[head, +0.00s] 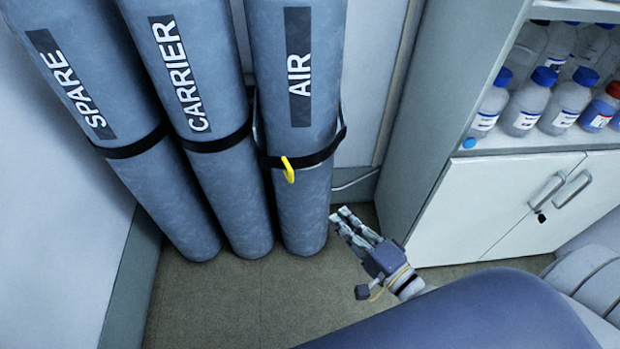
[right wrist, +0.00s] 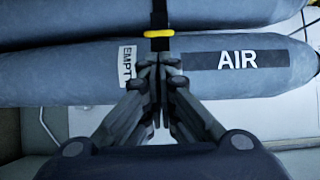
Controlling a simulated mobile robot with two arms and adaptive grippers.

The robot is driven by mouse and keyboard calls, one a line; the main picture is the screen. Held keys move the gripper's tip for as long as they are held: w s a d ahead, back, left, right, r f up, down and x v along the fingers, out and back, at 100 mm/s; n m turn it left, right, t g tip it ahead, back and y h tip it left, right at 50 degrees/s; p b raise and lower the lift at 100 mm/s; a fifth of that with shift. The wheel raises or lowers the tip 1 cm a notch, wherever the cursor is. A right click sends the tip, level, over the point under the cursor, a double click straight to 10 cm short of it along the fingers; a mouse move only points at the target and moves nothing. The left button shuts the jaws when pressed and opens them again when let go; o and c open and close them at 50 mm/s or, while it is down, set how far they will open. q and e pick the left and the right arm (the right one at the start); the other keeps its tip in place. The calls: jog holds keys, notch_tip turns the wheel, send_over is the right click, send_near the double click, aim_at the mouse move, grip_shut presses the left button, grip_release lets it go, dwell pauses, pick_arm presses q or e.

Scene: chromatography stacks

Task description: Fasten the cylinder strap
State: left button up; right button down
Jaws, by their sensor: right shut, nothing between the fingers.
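Three grey-blue cylinders stand against the wall in the head view: SPARE (head: 75,50), CARRIER (head: 180,40) and AIR (head: 318,60). A black strap (head: 318,157) crosses the front of the AIR cylinder, with a yellow hook (head: 288,170) hanging on it. I cannot tell whether the hook is latched. My right gripper (head: 338,214) is shut and empty, below and right of the hook. In the right wrist view its fingertips (right wrist: 158,62) appear just below the yellow hook (right wrist: 159,33), in front of the AIR cylinder (right wrist: 205,85). My left gripper is not in view.
Other black straps (head: 135,148) cross the SPARE and CARRIER cylinders. An EMPTY label (right wrist: 127,66) is on the AIR cylinder. A cabinet (head: 500,200) with bottles on its shelf stands at the right. The floor (head: 215,300) before the cylinders is clear.

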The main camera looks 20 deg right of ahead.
jog(key=p, duration=0.2)
send_near(280, 164)
jog(key=d, duration=0.1)
jog(key=shift+x, duration=1.1)
jog(key=shift+w+d+f, duration=0.1)
jog(key=shift+d, duration=0.05)
jog(key=shift+w+a+m+t+h+p, duration=0.1)
jog(key=shift+w+a+m+h+p, duration=0.3)
jog(key=shift+w+h+p, duration=0.2)
jog(key=shift+w+a+m+t+h+p, duration=0.1)
jog(key=shift+w+a+m+h+p, duration=0.35)
jog(key=shift+w+h, duration=0.2)
jog(key=shift+w+a+m+t+h+p, duration=0.1)
jog(key=shift+w+a+m+h+p, duration=0.2)
jog(key=shift+w+h+p, duration=0.35)
jog(key=shift+w+a+m+h, duration=0.2)
jog(key=shift+w+m+h, duration=0.15)
jog(key=shift+w+h, duration=0.15)
jog(key=shift+w+a+m+h, duration=0.15)
jog(key=shift+w+m+h, duration=0.15)
jog(key=shift+w+h, duration=0.15)
jog(key=shift+w+a, duration=0.3)
jog(key=shift+w, duration=0.7)
